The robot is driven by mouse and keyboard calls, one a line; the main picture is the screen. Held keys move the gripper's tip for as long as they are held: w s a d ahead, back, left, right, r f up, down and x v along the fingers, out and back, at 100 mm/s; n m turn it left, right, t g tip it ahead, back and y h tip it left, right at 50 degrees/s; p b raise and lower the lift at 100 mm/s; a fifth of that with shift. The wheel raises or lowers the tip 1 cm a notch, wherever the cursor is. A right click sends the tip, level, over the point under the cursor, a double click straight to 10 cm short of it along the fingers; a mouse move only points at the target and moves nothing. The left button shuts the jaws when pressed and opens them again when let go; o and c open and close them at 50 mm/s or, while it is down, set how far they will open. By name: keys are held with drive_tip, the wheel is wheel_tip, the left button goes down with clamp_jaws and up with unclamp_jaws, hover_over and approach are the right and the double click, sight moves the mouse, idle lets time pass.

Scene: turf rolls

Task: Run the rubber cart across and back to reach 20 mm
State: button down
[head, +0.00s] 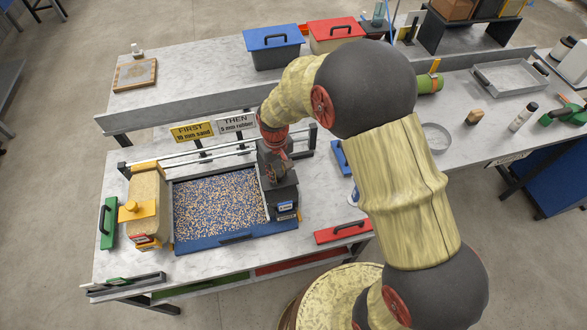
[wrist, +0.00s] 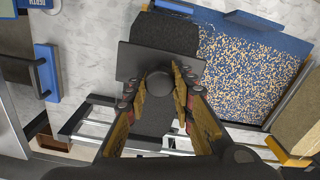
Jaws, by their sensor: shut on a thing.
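The dark rubber cart (head: 284,197) stands at the right end of the blue tray (head: 262,232), with a small label on its front. In the wrist view its black plate and round knob (wrist: 160,83) lie between my fingers. My gripper (head: 274,168) is shut on the cart's knob; the fingertips (wrist: 160,75) sit on either side of it. The tray holds a speckled tan and dark granule layer (head: 218,203), also in the wrist view (wrist: 250,75). Its depth cannot be read. The sand cart (head: 149,200), tan with a yellow knob, stands at the tray's left end.
Rails (head: 215,157) run behind the tray. Signs read "FIRST 10 mm sand" (head: 193,131) and "THEN 5 mm rubber" (head: 236,123). A blue depth tool (wrist: 47,72) lies right of the cart. A red-handled piece (head: 343,232) is at the front right. Lidded bins (head: 272,50) stand behind.

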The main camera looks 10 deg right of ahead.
drive_tip(key=a, duration=3.4)
drive_tip(key=shift+a, duration=0.35)
drive_tip(key=c, duration=1.5)
unclamp_jaws()
drive_tip(key=shift+a, duration=0.15)
wheel_tip(320, 180, up, 12)
